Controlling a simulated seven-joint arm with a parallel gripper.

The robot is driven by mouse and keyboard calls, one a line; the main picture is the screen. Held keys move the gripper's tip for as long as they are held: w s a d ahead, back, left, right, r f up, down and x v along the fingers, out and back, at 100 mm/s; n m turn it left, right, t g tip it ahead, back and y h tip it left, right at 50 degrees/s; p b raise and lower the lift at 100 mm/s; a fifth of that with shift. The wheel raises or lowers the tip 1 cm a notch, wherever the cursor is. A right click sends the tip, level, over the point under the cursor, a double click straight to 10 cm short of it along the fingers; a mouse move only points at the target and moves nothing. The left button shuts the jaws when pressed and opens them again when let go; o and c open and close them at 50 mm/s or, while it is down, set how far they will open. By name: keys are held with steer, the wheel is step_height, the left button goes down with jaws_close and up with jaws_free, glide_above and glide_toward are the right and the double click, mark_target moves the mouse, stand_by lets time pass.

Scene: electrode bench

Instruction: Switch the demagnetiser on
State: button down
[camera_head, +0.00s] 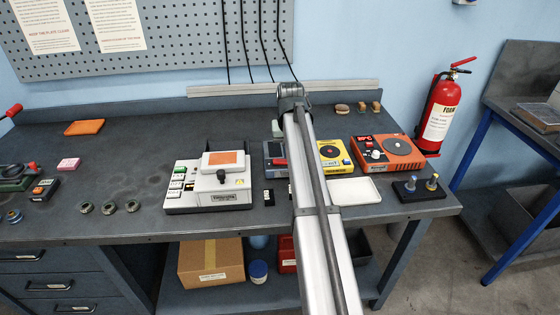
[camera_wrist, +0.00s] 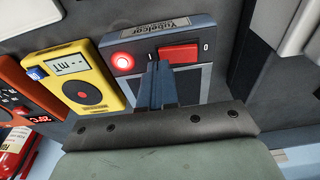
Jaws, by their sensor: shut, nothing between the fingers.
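The demagnetiser appears to be the blue-grey unit (camera_wrist: 200,30) with a dark plate, a round red lamp (camera_wrist: 123,62) and a red rocker switch (camera_wrist: 180,52). The lamp glows bright red in the wrist view. A 0 mark stands by the rocker's right end. My gripper (camera_wrist: 157,65) is shut and empty. Its fingertips are over the unit, between the lamp and the rocker, close to the rocker's left end; whether they touch it I cannot tell. In the head view the unit (camera_head: 272,149) is partly hidden behind my arm, and the fingers are hidden.
A yellow meter (camera_wrist: 92,75) stands close beside the unit, then an orange hotplate-like device (camera_head: 392,156). A white device (camera_head: 195,168) stands left of it. A white tray (camera_head: 355,190) lies in front.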

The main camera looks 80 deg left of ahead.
step_height(320, 180, up, 5)
steer(key=shift+f, duration=0.1)
stand_by(0.6)
stand_by(0.4)
